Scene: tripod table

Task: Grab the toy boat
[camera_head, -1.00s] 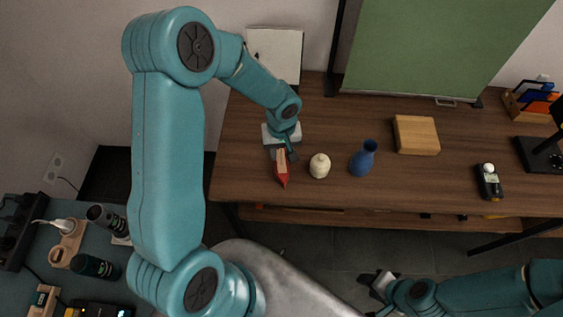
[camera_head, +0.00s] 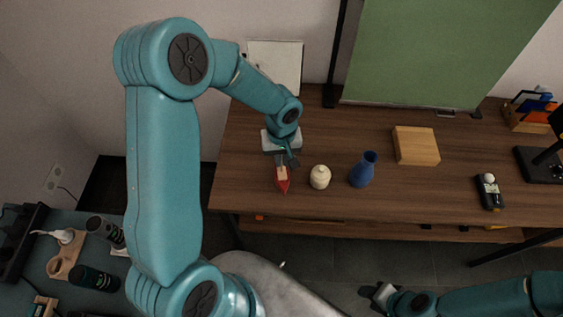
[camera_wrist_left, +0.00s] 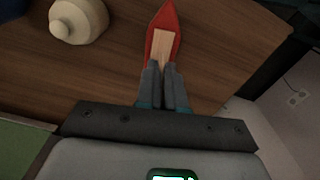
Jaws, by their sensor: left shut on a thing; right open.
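The toy boat (camera_head: 283,183) has a red hull and a pale wooden top, and it is at the left part of the brown table, its tip toward the front edge. In the left wrist view the boat (camera_wrist_left: 164,28) lies straight ahead of the fingers. My left gripper (camera_head: 286,164) is at the boat's back end, shut on it; in the left wrist view its grey fingers (camera_wrist_left: 165,75) are close together at the wooden part. I cannot tell whether the boat touches the table. My right gripper (camera_head: 380,293) is open and empty, low in front of the table.
A cream lidded jar (camera_head: 320,177) stands just right of the boat, with a blue vase (camera_head: 362,170) beyond it. A wooden block (camera_head: 416,146) and a dark handheld device (camera_head: 489,191) are farther right. A green panel (camera_head: 447,50) stands behind the table (camera_head: 245,190).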

